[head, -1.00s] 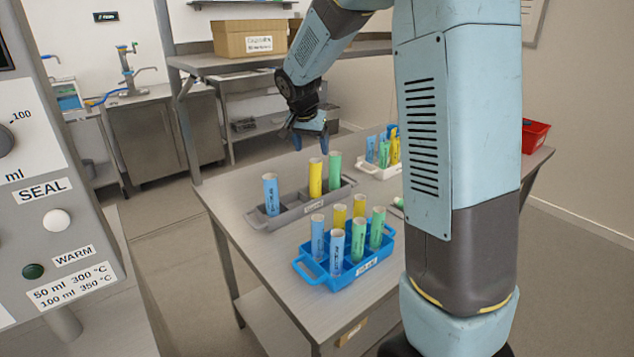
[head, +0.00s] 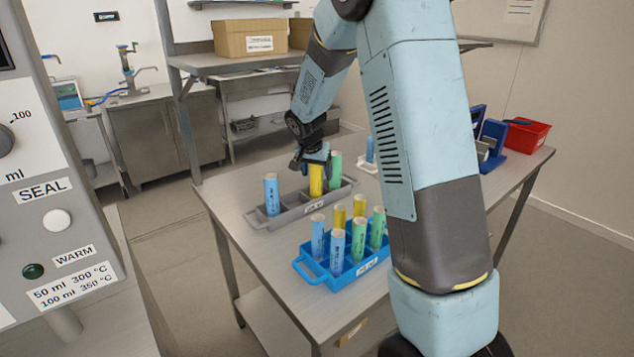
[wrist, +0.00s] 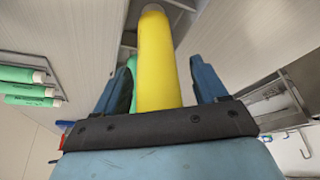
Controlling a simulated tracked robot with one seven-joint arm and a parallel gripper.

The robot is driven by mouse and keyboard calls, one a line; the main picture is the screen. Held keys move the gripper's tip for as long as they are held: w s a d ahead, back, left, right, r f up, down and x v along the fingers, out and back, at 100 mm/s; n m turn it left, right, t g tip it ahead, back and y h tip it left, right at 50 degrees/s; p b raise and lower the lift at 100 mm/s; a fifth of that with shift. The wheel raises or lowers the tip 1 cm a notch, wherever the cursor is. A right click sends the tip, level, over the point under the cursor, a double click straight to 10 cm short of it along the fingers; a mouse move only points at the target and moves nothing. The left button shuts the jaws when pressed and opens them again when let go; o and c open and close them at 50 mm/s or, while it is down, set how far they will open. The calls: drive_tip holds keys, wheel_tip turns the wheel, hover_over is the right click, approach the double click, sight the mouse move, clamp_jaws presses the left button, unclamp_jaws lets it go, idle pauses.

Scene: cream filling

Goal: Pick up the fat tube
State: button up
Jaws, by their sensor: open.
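A yellow tube (head: 316,181) stands upright in the grey tray (head: 262,219) on the table. In the wrist view the yellow tube (wrist: 157,60) rises between the two fingers of my gripper (wrist: 161,75), with a visible gap on its right side. My gripper (head: 315,160) is open at the tube's upper part and hides its top in the head view. A blue tube (head: 271,193) stands at the tray's left end. I cannot tell their thickness exactly.
A blue tray (head: 305,272) in front holds several thinner-looking blue, yellow and green tubes. A white rack (head: 366,164) is partly hidden behind my arm. A red bin (head: 527,135) stands at the far right. The table's left front is clear.

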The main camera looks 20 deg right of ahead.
drive_tip(key=shift+w+d+f, duration=0.1)
drive_tip(key=shift+w+f, duration=0.05)
drive_tip(key=shift+f, duration=0.25)
drive_tip(key=shift+c, duration=0.4)
drive_tip(key=c, duration=1)
drive_tip(key=shift+o, duration=0.2)
drive_tip(key=shift+r, duration=0.1)
